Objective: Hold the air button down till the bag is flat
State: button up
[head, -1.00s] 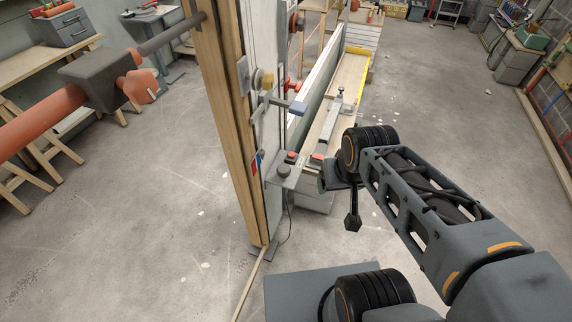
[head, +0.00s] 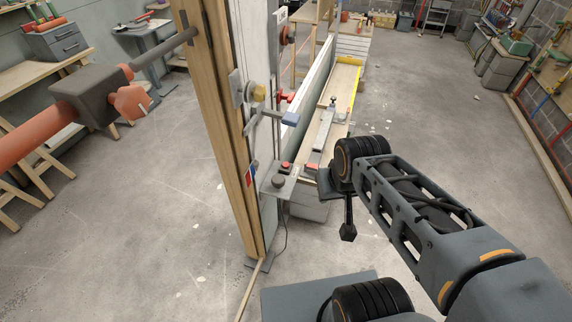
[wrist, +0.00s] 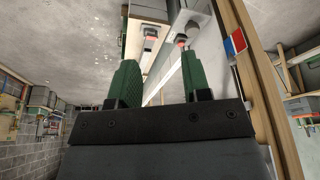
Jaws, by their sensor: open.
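A small red button (head: 285,167) and a dark round knob (head: 278,182) sit on a grey bracket on the side of the wooden post. I cannot tell which is the air button. In the wrist view the red button (wrist: 183,42) and the knob (wrist: 193,29) lie beyond the right fingertip. My gripper (wrist: 159,66) is open, its two green fingers apart with nothing held between them. In the head view its fingers are mostly hidden by my wrist, just right of the bracket. I cannot make out a bag.
The wooden post (head: 232,145) carries a blue-ended lever (head: 290,118) above the bracket and a red-and-blue label (head: 251,173). A long bench (head: 346,88) with a metal bar (head: 326,124) runs behind.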

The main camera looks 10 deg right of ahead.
grip_shut()
dwell(1.2)
